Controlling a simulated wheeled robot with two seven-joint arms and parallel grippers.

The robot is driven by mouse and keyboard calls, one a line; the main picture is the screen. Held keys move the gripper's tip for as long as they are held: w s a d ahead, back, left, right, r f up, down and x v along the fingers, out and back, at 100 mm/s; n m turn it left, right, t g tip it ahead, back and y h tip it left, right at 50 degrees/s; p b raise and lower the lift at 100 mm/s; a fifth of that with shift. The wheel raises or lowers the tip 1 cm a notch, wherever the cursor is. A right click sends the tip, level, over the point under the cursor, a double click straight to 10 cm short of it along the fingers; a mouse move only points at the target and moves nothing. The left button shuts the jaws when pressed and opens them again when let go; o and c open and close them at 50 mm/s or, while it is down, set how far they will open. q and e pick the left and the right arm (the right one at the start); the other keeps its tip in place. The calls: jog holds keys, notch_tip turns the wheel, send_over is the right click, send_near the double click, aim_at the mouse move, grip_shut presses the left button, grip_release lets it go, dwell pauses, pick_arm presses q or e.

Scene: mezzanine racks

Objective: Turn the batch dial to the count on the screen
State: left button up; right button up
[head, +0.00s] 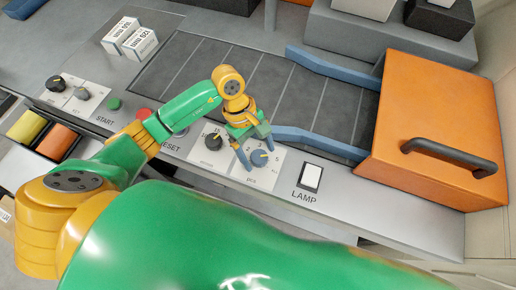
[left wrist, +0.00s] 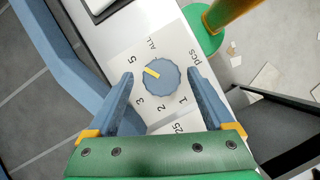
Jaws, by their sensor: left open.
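The batch dial (head: 259,158) is a round blue-grey knob on a white plate. In the left wrist view the dial (left wrist: 163,78) has a yellow pointer aimed up-left, roughly at the 5. The numbers 1, 2, 3 and 5 and the words ALL and PCS surround it. My left gripper (head: 257,156) is open over the dial; its blue fingers (left wrist: 160,85) stand on either side of it. A gap shows between the dial and each finger. No screen is readable in either view. My right gripper is not in view.
A black knob (head: 213,142) sits just left of the dial, and a LAMP switch (head: 312,177) to the right. Farther left are a red button (head: 144,113) and a green START button (head: 113,103). An orange hood (head: 425,125) and blue rails (head: 320,139) border the dark belt.

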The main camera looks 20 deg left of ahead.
pick_arm(q)
jog(key=shift+s+r, duration=0.1)
jog(key=c, duration=1.4)
jog(key=shift+o, duration=0.2)
jog(key=shift+n, duration=0.3)
jog(key=n+t+b, duration=0.1)
jog(key=n, duration=0.1)
jog(key=shift+s+a+n+b, duration=0.1)
jog(key=shift+n+b, duration=0.25)
jog(key=shift+n, duration=0.05)
jog(key=n+t+b, duration=0.2)
jog(key=n, duration=0.2)
jog(key=shift+s+n, duration=0.1)
jog(key=shift+n, duration=0.2)
jog(key=n+b, duration=0.1)
jog(key=n, duration=0.1)
jog(key=n+t+b, duration=0.1)
jog(key=n, duration=0.1)
jog(key=shift+s+t, duration=0.1)
jog(key=shift+t, duration=0.2)
jog(key=shift+s+n+t+y+b, duration=0.1)
jog(key=shift+n+t+y+b, duration=0.25)
jog(key=shift+n, duration=0.6)
jog(key=shift+n+t+y+b, duration=0.1)
jog(key=shift+n+y+b, duration=0.15)
jog(key=shift+n+b, duration=0.5)
jog(key=shift+n, duration=0.3)
